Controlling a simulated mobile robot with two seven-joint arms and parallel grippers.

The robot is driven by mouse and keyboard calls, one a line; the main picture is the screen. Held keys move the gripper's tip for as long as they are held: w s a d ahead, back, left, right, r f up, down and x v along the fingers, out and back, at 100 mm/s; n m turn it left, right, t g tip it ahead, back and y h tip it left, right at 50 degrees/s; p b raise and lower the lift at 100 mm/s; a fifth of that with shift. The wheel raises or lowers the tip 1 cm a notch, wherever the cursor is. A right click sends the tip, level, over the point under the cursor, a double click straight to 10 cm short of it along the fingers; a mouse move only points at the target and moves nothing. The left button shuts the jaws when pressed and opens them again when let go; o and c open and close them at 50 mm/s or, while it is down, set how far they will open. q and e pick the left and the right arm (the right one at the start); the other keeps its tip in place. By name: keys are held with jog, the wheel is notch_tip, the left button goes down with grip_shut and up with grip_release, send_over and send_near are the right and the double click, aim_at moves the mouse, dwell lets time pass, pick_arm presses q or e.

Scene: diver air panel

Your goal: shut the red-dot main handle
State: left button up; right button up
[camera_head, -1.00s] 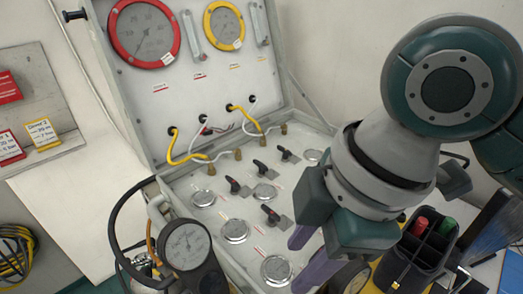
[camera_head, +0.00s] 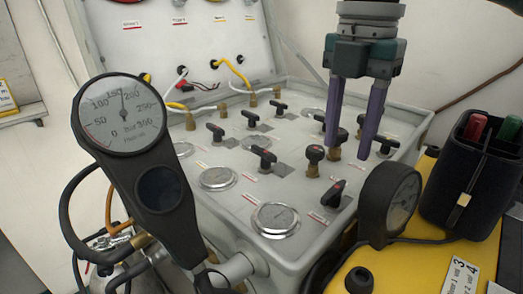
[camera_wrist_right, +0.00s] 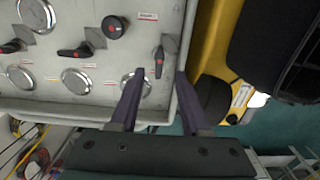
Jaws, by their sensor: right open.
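A black lever handle with a red dot (camera_head: 334,193) sits near the front right corner of the grey panel (camera_head: 318,235). In the right wrist view this red-dot handle (camera_wrist_right: 159,62) points roughly up and down the picture, between the two fingertips. My right gripper (camera_head: 348,150) points down over the right part of the panel. Its purple fingers are open and empty, and I see no clear contact with the handle. Its fingers also show in the right wrist view (camera_wrist_right: 159,76). My left gripper is not clearly visible.
Round knobs (camera_head: 315,153) and several black levers (camera_head: 263,157) stand close to the fingers. A large gauge (camera_head: 122,113) rises at the front left. A small black gauge (camera_head: 391,202) and a black caddy (camera_head: 470,175) stand on the yellow case (camera_head: 412,262) at the right.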

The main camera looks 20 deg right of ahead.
aim_at(338, 186)
notch_tip(338, 186, down, 7)
jog(key=shift+r, duration=0.1)
jog(key=shift+c, duration=0.3)
grip_shut()
dwell(0.4)
